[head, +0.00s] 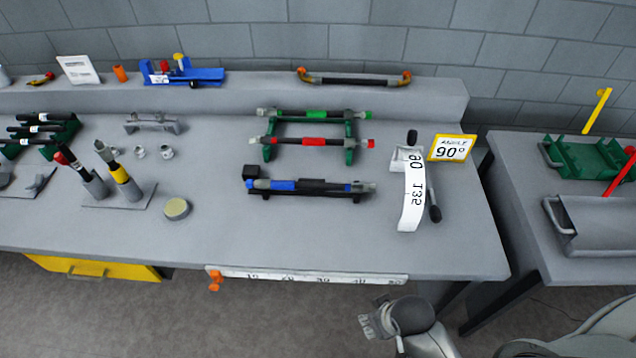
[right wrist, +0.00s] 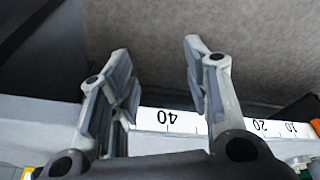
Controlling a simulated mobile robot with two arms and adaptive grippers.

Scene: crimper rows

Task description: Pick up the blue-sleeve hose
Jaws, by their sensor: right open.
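The hose does not show in that view. My left gripper is not in view.
A green rack (head: 268,152) holds a green-sleeve hose (head: 316,114) and a red-sleeve hose (head: 313,142) behind. A white angle scale (head: 411,200) and yellow 90° sign (head: 452,148) stand right. A ruler (head: 308,276) runs along the front edge. Bench before the hose is clear.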

